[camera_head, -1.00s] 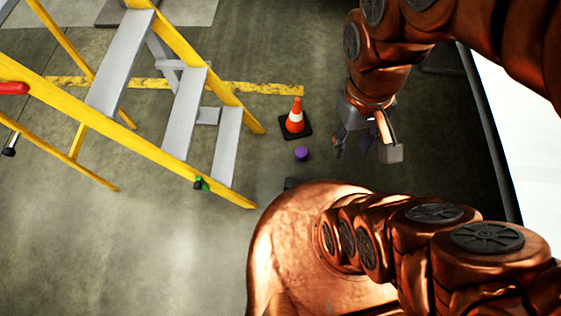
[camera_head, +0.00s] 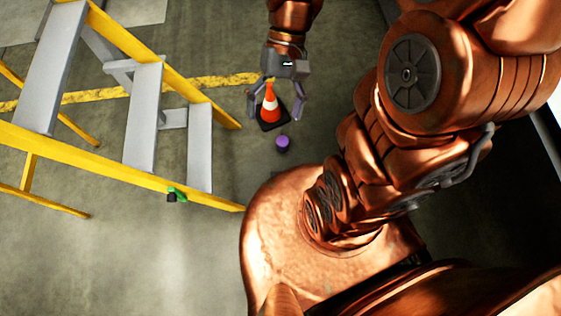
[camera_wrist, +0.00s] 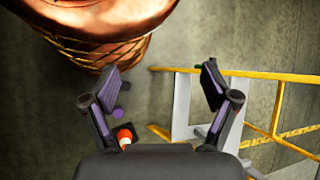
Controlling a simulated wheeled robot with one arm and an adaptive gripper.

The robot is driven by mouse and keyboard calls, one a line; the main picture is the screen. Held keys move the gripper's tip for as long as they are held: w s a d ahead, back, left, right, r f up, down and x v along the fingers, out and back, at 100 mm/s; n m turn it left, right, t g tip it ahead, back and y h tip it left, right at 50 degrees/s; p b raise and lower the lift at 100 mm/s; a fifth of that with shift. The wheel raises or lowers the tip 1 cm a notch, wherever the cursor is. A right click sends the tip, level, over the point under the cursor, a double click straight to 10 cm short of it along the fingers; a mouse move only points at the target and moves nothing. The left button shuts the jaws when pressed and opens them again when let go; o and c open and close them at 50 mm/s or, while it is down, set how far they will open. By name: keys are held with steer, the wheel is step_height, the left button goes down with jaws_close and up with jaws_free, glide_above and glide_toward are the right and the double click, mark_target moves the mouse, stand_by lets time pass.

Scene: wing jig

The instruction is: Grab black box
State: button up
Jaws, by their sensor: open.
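My gripper (camera_head: 276,117) is open and empty, pointing down over the orange and white cone (camera_head: 270,100) in the head view. A small dark shape (camera_head: 277,172) shows at the edge of my copper base in the head view. It is mostly hidden, and I cannot tell whether it is the black box.
The cone stands on a black square foot, and a purple cylinder (camera_head: 282,142) stands near it. A yellow stepladder with grey steps (camera_head: 143,115) fills the left side. A small green and black item (camera_head: 176,194) is at its rail. Bare floor lies between.

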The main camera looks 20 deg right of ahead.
steer(key=w+f+m+y+b, duration=0.25)
steer(key=w+f+b, duration=0.3)
steer(key=f, duration=0.45)
steer(key=w+f+m+y+b, duration=0.2)
steer(key=w+f+y+b, duration=0.3)
steer(key=f, duration=0.6)
steer(key=m+t+y+b, duration=0.5)
steer(key=m+t+b, duration=1)
steer(key=b, duration=1)
glide_toward(281, 177)
steer(key=shift+w+a+r+m+g+h, duration=0.1)
steer(key=shift+w+a+m+g+h, duration=0.15)
steer(key=shift+w+a+m+g, duration=0.8)
steer(key=shift+w+a+n, duration=0.15)
steer(key=shift+w+a, duration=0.15)
steer(key=shift+a, duration=0.45)
steer(key=shift+w+a+n, duration=0.15)
steer(key=shift+w+a, duration=0.15)
steer(key=shift+a, duration=0.5)
steer(key=shift+b+x, duration=1.1)
steer(key=shift+x, duration=0.9)
steer(key=shift+w+r, duration=0.1)
steer(key=shift+w, duration=0.05)
steer(key=c, duration=1.3)
